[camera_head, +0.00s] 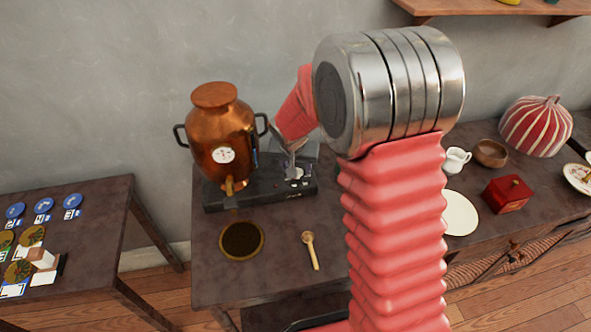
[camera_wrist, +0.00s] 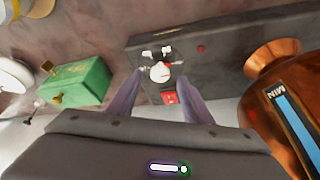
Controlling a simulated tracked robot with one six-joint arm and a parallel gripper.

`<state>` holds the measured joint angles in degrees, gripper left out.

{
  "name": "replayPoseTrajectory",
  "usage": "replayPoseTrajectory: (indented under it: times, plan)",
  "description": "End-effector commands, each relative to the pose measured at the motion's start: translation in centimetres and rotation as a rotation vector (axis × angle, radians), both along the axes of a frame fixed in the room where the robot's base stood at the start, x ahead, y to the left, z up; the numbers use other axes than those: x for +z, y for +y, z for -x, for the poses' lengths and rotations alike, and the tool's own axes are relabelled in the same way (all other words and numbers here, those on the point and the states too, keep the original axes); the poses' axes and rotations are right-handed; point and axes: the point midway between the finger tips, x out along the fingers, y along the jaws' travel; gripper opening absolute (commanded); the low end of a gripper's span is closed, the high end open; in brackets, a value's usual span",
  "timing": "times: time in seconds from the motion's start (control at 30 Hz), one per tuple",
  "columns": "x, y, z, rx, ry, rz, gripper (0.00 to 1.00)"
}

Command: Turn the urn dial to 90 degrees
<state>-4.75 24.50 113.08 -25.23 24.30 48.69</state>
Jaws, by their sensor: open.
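The copper urn (camera_head: 222,150) stands on a dark base (camera_head: 240,195) at the table's back left; in the wrist view the urn (camera_wrist: 285,100) is at the right edge. The dial (camera_head: 295,173) is on the base, right of the urn, with white marks around it. In the wrist view the dial (camera_wrist: 160,72) shows a pale round centre with a red part below it. My gripper (camera_head: 290,150) is open, above the dial; in the wrist view its fingers (camera_wrist: 159,77) are either side of the dial. Whether they touch it, and its exact angle, cannot be told.
A green box (camera_wrist: 75,82) with brass parts lies left of the base in the wrist view. On the table are a round dark drip mat (camera_head: 242,240), a wooden spoon (camera_head: 312,252), a white jug (camera_head: 455,160) and a red box (camera_head: 507,194). The front table area is mostly clear.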

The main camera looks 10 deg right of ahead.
Motion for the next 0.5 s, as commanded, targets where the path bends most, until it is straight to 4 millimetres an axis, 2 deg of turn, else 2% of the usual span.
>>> replayPoseTrajectory:
  times: [0.2, 0.5]
  plan:
    - [-1.9, -0.3, -0.7, 0.001, 0.001, 0.0, 0.46]
    - [-2.3, -0.3, -0.9, 0.0, -0.001, 0.0, 0.46]
